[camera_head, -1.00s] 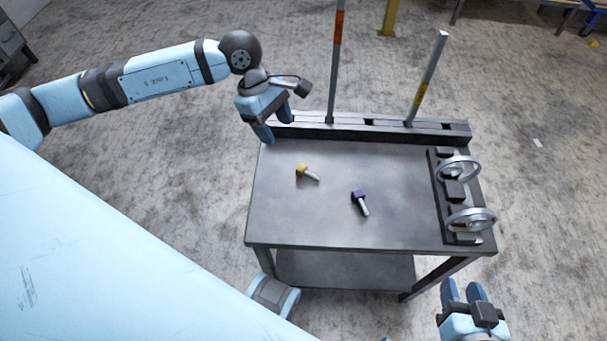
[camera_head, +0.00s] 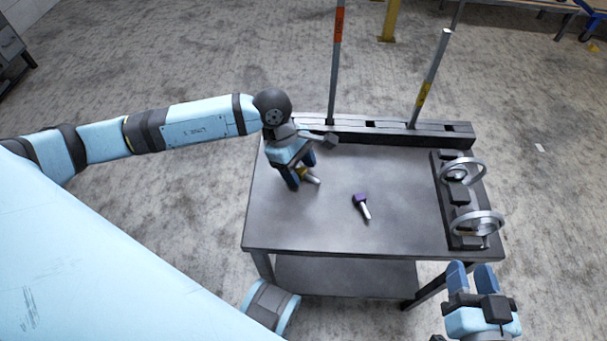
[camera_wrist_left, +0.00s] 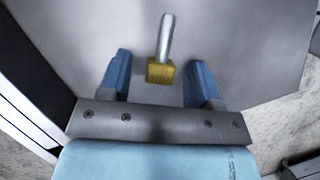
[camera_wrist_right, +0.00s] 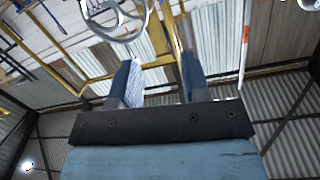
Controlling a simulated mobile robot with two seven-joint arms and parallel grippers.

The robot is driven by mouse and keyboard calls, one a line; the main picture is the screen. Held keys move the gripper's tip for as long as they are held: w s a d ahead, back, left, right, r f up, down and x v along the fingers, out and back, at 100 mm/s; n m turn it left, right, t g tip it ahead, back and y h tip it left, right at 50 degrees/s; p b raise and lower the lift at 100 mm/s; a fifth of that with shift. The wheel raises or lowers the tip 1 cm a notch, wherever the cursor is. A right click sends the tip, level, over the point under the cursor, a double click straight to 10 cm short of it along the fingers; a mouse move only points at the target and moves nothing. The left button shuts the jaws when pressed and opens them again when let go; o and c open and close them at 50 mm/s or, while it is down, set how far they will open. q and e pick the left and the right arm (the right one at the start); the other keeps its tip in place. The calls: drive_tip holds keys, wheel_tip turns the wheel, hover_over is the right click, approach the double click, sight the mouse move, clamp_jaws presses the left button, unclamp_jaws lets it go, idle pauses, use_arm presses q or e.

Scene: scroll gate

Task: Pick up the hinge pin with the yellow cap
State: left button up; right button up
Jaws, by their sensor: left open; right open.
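The hinge pin with the yellow cap (camera_head: 312,179) lies on the grey table, partly hidden by my left gripper in the head view. In the left wrist view its yellow cap (camera_wrist_left: 160,71) sits between the two blue fingers, with the silver shaft pointing away from the palm. My left gripper (camera_head: 299,175) is open, its fingers on either side of the cap, and neither finger visibly touches it. The exact height above the table is hard to tell. My right gripper (camera_head: 471,272) is open and empty, off the table's front right corner.
A fixture with two silver rings (camera_head: 468,200) stands at the table's right edge. A slotted rail (camera_head: 375,132) with two upright posts runs along the back.

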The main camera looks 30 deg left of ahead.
use_arm(q)
drive_tip(key=c, duration=1.1)
drive_tip(key=shift+o, duration=0.2)
drive_tip(key=shift+r, duration=0.1)
